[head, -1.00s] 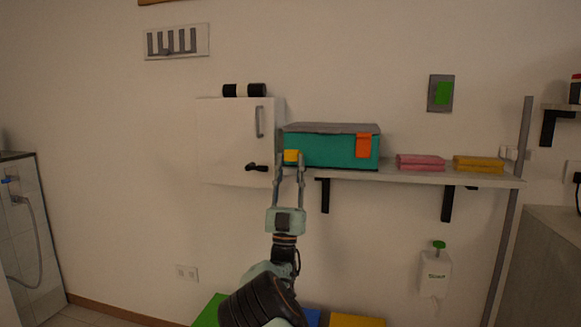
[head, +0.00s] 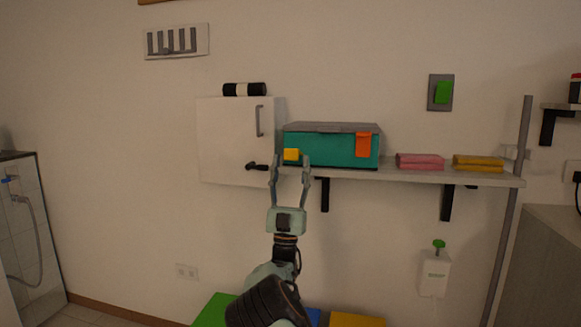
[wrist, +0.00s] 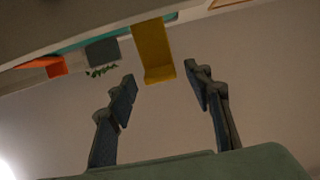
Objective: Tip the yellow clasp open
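The yellow clasp (head: 291,155) is on the lower front left of the teal box (head: 332,150). In the wrist view the yellow clasp (wrist: 152,52) is a flat strip with a bent lower end, seen from below. My gripper (head: 291,161) is open and empty, its fingertips just below and either side of the clasp in the head view. In the wrist view (wrist: 161,80) the clasp's end lies ahead of the gap between the fingers, and no contact shows. An orange clasp (head: 363,145) hangs on the box's front right.
The box stands on a wall shelf (head: 430,176) with black brackets. A white cabinet (head: 225,140) with a grey handle and a black lever (head: 257,167) stands close at left. Pink (head: 420,162) and yellow (head: 478,164) folded items lie at right. The wall below is mostly clear.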

